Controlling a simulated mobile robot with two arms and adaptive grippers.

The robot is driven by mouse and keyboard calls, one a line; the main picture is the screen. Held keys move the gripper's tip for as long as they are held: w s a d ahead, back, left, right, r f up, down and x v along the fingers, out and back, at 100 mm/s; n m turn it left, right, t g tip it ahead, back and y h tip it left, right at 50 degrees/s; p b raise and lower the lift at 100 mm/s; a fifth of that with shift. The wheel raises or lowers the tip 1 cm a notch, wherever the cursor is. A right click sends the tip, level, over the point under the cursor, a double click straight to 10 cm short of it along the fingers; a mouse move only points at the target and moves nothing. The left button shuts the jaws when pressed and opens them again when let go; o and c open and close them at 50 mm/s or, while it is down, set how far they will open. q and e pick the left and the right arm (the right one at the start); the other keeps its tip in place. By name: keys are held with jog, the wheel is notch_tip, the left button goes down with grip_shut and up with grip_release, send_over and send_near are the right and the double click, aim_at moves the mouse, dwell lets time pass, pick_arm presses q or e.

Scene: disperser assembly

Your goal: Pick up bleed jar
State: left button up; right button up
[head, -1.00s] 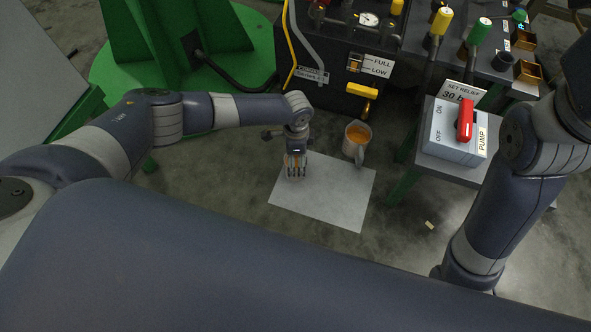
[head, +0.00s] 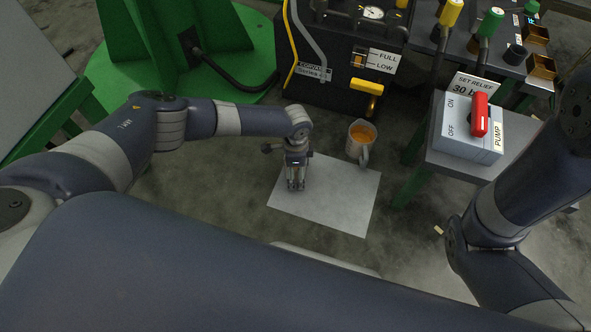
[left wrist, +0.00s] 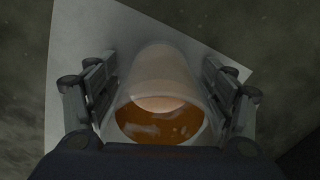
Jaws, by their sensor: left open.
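In the left wrist view, a clear jar (left wrist: 160,75) with orange-brown liquid stands between the fingers of my left gripper (left wrist: 160,100). A gap shows on each side of it, so the gripper is open around or just over the jar. In the head view, my left gripper (head: 295,187) points down over the white sheet (head: 340,205) on the floor. There its fingers mostly hide the jar. My right arm is at the right of the head view; its gripper is out of the picture.
A handled cup of orange liquid (head: 361,141) stands just right of my left gripper, by the sheet's edge. The pump switch box (head: 468,128) is on a stand at right. The black unit (head: 345,75) is behind. The sheet's front is clear.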

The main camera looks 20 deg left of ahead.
pick_arm(q)
jog(key=c, duration=1.2)
jog(key=shift+r, duration=0.15)
